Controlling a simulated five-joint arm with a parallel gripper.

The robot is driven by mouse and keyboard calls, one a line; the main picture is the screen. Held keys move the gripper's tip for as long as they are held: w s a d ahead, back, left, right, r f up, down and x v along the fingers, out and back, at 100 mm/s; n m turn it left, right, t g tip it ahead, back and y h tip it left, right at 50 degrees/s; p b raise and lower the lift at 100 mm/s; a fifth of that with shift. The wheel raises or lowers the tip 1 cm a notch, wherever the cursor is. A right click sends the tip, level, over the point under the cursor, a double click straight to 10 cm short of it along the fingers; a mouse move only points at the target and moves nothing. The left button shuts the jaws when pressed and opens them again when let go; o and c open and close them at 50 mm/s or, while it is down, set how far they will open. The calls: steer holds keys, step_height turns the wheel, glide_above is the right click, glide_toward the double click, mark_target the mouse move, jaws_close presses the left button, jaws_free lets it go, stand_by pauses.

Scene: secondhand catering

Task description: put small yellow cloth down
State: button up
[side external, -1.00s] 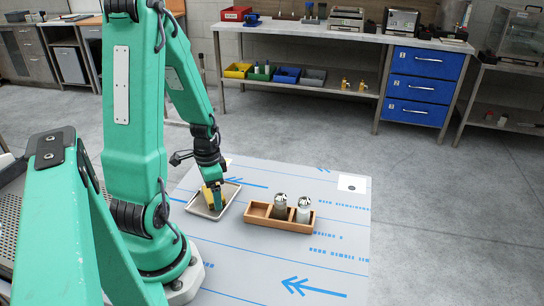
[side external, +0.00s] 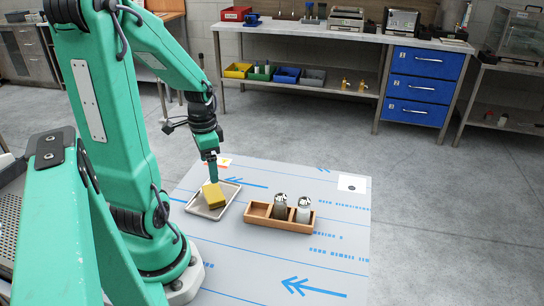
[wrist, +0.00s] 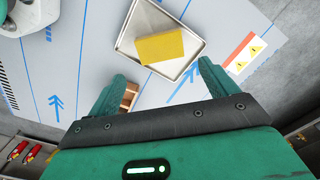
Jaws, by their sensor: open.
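The small yellow cloth (side external: 214,195) is a folded block lying in a shallow metal tray (side external: 226,204). In the wrist view the yellow cloth (wrist: 160,46) lies across the middle of the tray (wrist: 129,27), at a slight angle, with bare tray around it. My gripper (side external: 212,178) is above the cloth and apart from it. In the wrist view my gripper (wrist: 162,85) has its two fingers spread wide with nothing between them.
A wooden caddy (side external: 257,212) with two metal-topped shakers (side external: 304,209) stands right of the tray. A warning label (wrist: 244,52) lies beside the tray. The front of the grey sheet (side external: 260,270) is clear.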

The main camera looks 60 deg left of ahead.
steer(key=shift+r, duration=1.25)
steer(key=w+d+r+t, duration=0.1)
steer(key=d+r+t, duration=0.1)
steer(key=d+r, duration=0.4)
steer(key=w+d+r+n+t, duration=0.1)
steer(key=d+r, duration=0.4)
steer(key=d, duration=0.8)
steer(key=w+t, duration=0.1)
steer(key=t, duration=0.1)
steer(key=shift+w+r+t, duration=0.25)
steer(key=shift+r+t, duration=0.05)
steer(key=shift+r, duration=0.1)
